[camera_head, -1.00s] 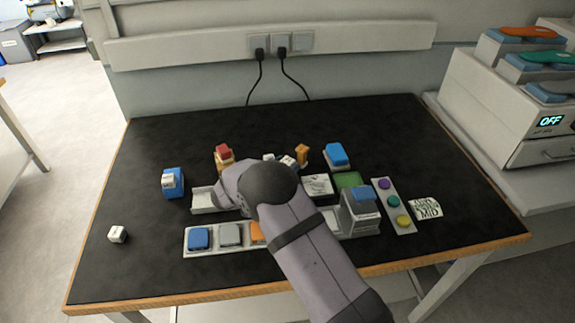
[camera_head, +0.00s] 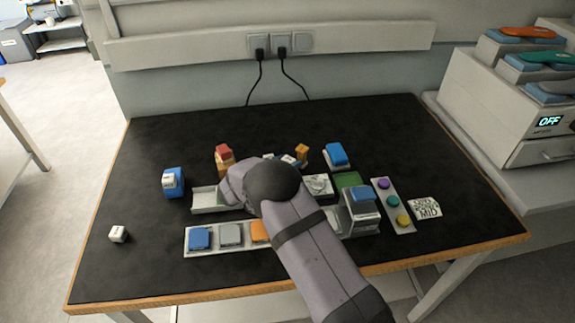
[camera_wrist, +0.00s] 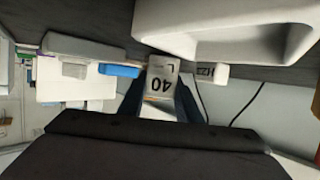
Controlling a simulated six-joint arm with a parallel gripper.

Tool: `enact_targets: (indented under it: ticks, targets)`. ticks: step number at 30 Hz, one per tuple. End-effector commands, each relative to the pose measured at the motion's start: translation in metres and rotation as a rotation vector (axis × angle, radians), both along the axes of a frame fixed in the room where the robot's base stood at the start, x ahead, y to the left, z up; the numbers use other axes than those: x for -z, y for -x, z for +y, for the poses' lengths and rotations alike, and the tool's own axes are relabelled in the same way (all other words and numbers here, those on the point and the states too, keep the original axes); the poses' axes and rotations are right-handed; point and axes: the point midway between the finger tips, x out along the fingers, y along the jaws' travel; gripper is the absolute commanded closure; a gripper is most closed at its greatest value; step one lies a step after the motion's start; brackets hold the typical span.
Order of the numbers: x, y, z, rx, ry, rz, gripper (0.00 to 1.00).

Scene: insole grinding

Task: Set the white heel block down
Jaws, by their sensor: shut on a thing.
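A white block marked "40 L" (camera_wrist: 160,82), which I take to be the white heel block, is between the two dark fingers of my gripper (camera_wrist: 161,103) in the wrist view. My gripper is shut on it. In the head view my own arm hides the fingers, so I cannot tell whether the block touches anything beneath. A smaller white block with dark lettering (camera_wrist: 213,71) shows just right of it in the wrist view. Another small white cube (camera_head: 117,234) stands alone at the table's left.
A pale tray (camera_head: 208,200) lies left of my arm, with a strip of coloured blocks (camera_head: 214,250) in front. A blue block (camera_head: 173,181), a red-topped stack (camera_head: 224,156) and a strip of coloured buttons (camera_head: 391,206) stand around. The table's left front is mostly clear.

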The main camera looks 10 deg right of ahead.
Motion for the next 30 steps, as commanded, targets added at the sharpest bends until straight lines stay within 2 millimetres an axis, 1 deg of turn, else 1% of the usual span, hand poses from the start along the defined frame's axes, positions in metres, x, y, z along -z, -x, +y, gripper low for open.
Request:
enact_targets:
  ticks: [5,12,18,21,26,30]
  targets:
    - [-0.018,-0.001,0.0,0.001,-0.003,-0.004,0.96]
    - [-0.058,-0.001,0.0,0.0,-0.002,-0.007,0.96]
    - [-0.085,-0.001,0.0,0.0,-0.001,-0.004,0.96]
    - [-0.092,0.0,0.0,0.001,-0.001,-0.003,0.96]
    - [-0.097,0.0,-0.001,0.002,0.0,0.0,0.96]
    - [-0.101,-0.001,-0.012,0.021,0.0,-0.001,0.96]
